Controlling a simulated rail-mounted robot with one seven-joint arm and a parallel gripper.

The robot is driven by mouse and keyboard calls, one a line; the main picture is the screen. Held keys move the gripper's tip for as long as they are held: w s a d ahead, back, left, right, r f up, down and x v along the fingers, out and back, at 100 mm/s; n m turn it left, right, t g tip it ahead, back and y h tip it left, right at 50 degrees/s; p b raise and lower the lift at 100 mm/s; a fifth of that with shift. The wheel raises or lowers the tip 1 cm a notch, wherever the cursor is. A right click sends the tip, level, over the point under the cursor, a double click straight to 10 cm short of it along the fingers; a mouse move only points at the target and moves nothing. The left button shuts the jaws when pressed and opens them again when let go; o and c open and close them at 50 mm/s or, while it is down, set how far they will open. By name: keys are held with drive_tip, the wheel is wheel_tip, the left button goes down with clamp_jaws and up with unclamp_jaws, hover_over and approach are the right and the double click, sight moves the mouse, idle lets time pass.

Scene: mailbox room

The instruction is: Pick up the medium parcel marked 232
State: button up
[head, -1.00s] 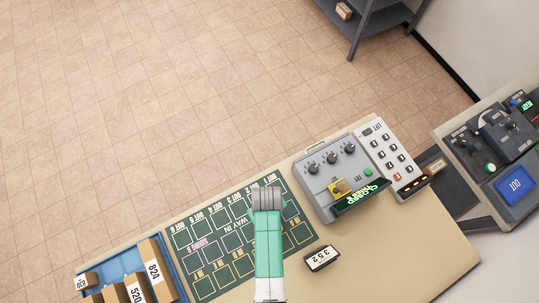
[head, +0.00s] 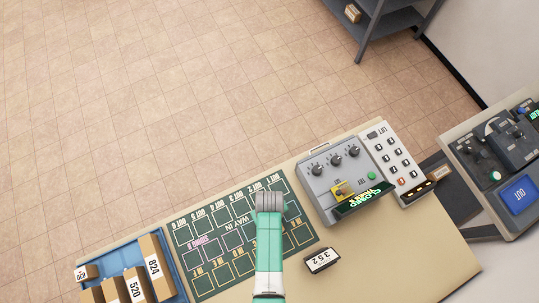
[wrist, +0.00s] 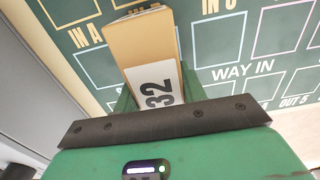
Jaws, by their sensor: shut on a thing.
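A tan parcel (wrist: 142,38) with a white label shows in the wrist view. The digits 32 are readable on the label; its lower end is hidden behind the dark bar of my gripper. My gripper (wrist: 150,92) is shut on this parcel, with green finger parts on both sides of it. The parcel is over the dark green board (wrist: 238,30) with white outlines; I cannot tell whether it touches the board. In the head view my teal arm covers part of the board (head: 205,262), and the gripper and parcel are hidden there.
A blue tray (head: 170,248) at lower left holds several parcels, one marked 824 (head: 157,265) and one marked 520 (head: 134,287). A block marked 352 (head: 322,260) lies right of the board. A grey control box (head: 322,185) and a keypad (head: 393,160) stand at the table's back.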

drive_tip(key=shift+r, duration=0.1)
drive_tip(key=shift+r, duration=0.35)
drive_tip(key=r, duration=0.2)
drive_tip(key=shift+s+a+r, duration=0.3)
drive_tip(key=shift+s+r, duration=0.05)
drive_tip(key=shift+s, duration=0.05)
drive_tip(key=s+a, duration=0.5)
drive_tip(key=s, duration=0.2)
drive_tip(key=s+a+r, duration=0.1)
drive_tip(key=s+a, duration=0.2)
drive_tip(key=s, duration=0.1)
drive_tip(key=shift+a+r+b, duration=0.1)
drive_tip(key=shift+a+b, duration=0.2)
drive_tip(key=shift+b, duration=0.05)
drive_tip(key=shift+s+a+r, duration=0.15)
drive_tip(key=shift+s+a, duration=0.2)
drive_tip(key=shift+s, duration=0.05)
